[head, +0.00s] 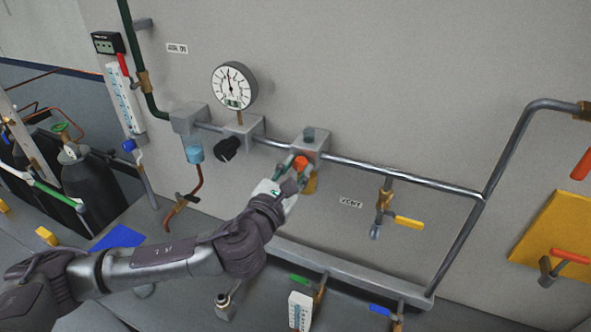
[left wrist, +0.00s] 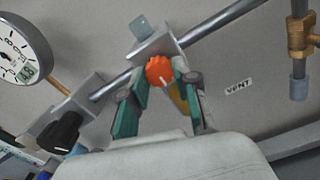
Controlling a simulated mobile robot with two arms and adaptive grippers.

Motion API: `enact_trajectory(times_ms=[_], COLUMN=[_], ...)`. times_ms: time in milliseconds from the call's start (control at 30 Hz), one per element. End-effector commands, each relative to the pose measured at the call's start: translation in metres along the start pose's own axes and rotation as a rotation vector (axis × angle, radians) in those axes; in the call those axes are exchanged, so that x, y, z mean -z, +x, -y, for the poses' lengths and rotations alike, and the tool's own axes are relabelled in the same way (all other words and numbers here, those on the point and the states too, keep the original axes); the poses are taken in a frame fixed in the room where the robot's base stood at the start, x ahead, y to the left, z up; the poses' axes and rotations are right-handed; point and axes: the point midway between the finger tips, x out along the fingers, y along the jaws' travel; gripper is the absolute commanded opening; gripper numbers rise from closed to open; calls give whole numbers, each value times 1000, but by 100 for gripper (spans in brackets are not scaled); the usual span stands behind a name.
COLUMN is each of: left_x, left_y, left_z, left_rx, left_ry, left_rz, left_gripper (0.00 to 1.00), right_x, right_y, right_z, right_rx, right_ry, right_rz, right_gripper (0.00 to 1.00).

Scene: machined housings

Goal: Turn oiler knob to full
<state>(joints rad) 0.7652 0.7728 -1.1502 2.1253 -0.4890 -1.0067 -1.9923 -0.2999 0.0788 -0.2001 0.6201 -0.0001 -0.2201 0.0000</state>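The orange-red oiler knob (head: 300,162) is on a grey block (head: 311,143) on the wall pipe, with an amber bowl (head: 310,183) below. My left gripper (head: 296,166) reaches up to it from the lower left. In the left wrist view the knob (left wrist: 159,71) sits between the two teal fingertips (left wrist: 162,76), which appear to touch its sides. The fingers are partly closed, at about the knob's width. The knob's marking is too small to read. The bowl is partly hidden behind the gripper. My right gripper is not in view.
A round gauge (head: 235,86) and a black knob (head: 227,148) are to the left on the same line. A yellow-handled valve (head: 408,221) and a VENT label (head: 351,202) are to the right. A lower pipe rail (head: 345,268) with several valves runs beneath my arm.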

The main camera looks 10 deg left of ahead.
Motion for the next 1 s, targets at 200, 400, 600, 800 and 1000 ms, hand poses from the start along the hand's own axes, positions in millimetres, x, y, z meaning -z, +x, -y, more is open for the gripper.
enact_trajectory(times_ms=[200,400,600,800,1000], left_x=[2,1,2,2,2], left_y=[0,0,-15,-56,-96], left_z=[0,0,0,1,0], left_rx=[1,1,2,4,3], left_ry=[0,0,0,0,-1], left_rz=[-4,-2,-3,-5,-7], left_gripper=[55,55,55,55,55], right_x=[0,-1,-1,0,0], right_y=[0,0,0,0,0], right_z=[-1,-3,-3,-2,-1], right_rx=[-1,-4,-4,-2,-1], right_ry=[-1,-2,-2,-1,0], right_rz=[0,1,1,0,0], right_gripper=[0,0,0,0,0])
